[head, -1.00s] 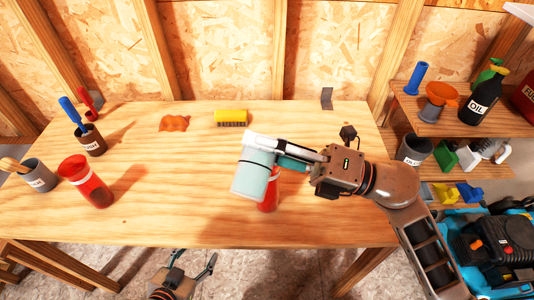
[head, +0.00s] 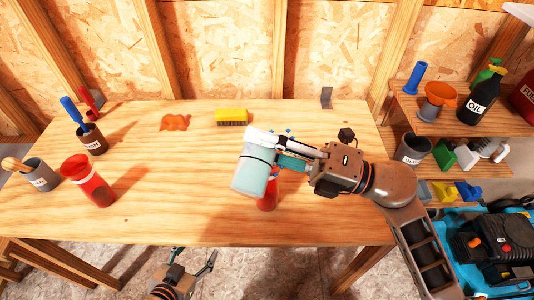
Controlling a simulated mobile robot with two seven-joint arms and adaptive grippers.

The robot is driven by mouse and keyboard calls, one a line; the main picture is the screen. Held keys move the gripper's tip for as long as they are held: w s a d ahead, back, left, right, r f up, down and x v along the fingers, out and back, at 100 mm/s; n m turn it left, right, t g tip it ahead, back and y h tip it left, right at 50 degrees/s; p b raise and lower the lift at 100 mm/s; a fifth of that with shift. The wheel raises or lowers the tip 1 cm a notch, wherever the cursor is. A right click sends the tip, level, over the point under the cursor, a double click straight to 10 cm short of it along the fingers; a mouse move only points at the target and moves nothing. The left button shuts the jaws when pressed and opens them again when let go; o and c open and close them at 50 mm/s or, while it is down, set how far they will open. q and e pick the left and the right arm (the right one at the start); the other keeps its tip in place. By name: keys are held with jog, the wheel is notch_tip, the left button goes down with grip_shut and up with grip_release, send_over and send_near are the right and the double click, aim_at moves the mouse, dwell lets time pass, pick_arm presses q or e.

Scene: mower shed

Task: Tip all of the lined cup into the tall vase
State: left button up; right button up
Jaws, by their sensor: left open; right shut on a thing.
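My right gripper (head: 270,150) is shut on a pale teal cup (head: 253,172), held tilted over the front middle of the table. Lines on the cup cannot be made out, and its inside is hidden. A red vessel (head: 267,198) shows below and behind the cup, mostly covered by it and the gripper. Another tall red vessel with a pale band (head: 88,181) stands at the table's left. I cannot tell which is the tall vase. Small blue bits (head: 289,131) show just beyond the gripper. My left gripper (head: 193,258) is open and empty below the table's front edge.
On the wooden table (head: 180,215) are a dark pot (head: 92,144) with a blue-handled tool, a grey pot (head: 40,178), an orange cloth (head: 174,122) and a yellow brush (head: 231,116). A shelf (head: 455,122) with bottles stands right. The table's middle left is clear.

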jog(key=shift+w+d+r+m+t+p, duration=0.15)
jog(key=shift+w+m+t+p, duration=0.25)
jog(key=shift+m, duration=0.5)
dwell(1.0)
jog(key=shift+w+m+p, duration=0.2)
jog(key=shift+m+p, duration=0.4)
jog(key=shift+p, duration=0.4)
jog(key=shift+w+d+r+m+t+p, duration=0.15)
jog(key=shift+m+t+p, duration=0.15)
jog(key=shift+m+p, duration=0.5)
dwell(0.5)
